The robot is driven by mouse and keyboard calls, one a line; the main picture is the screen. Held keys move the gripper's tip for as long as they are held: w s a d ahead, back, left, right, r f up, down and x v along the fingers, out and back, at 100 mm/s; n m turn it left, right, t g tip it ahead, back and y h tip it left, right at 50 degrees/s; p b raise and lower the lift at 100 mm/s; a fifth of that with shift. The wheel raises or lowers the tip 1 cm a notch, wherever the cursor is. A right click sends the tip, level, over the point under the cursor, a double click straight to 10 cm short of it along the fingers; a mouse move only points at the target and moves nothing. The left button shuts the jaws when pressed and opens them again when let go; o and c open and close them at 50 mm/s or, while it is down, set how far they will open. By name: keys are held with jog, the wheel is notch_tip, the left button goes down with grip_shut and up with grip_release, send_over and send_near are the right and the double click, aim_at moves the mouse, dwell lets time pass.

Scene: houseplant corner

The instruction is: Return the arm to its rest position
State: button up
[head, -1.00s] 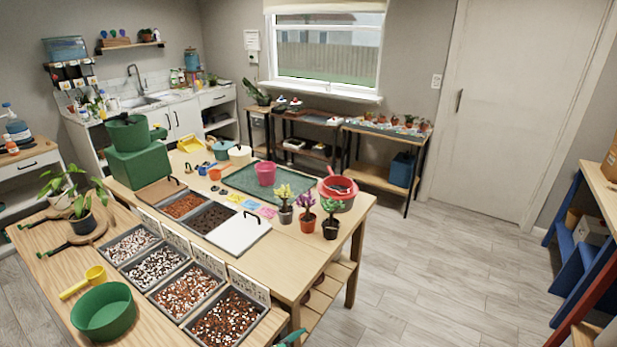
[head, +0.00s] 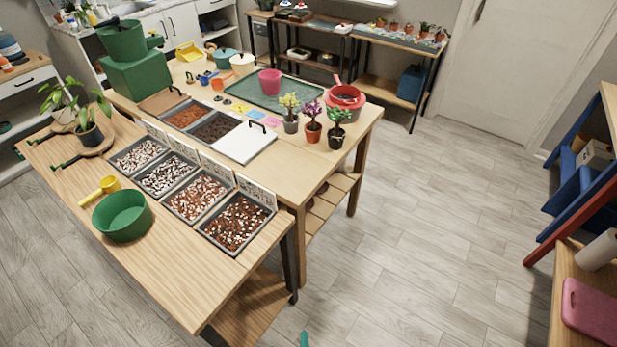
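My gripper is not in view. Only a small teal piece shows at the bottom edge of the head view, in front of the floor; it seems to be part of my arm, and the rest of the arm is hidden below the frame. The wooden worktable (head: 165,262) stands ahead and to the left of that piece. I cannot tell the arm's pose or whether the gripper holds anything.
On the table are a green bowl (head: 122,216), a yellow scoop (head: 100,190), substrate bins (head: 237,222), a white lid (head: 246,143), small potted plants (head: 312,130) and a red pot (head: 346,101). Shelves with a pink board (head: 590,311) stand right. The floor (head: 430,240) between is clear.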

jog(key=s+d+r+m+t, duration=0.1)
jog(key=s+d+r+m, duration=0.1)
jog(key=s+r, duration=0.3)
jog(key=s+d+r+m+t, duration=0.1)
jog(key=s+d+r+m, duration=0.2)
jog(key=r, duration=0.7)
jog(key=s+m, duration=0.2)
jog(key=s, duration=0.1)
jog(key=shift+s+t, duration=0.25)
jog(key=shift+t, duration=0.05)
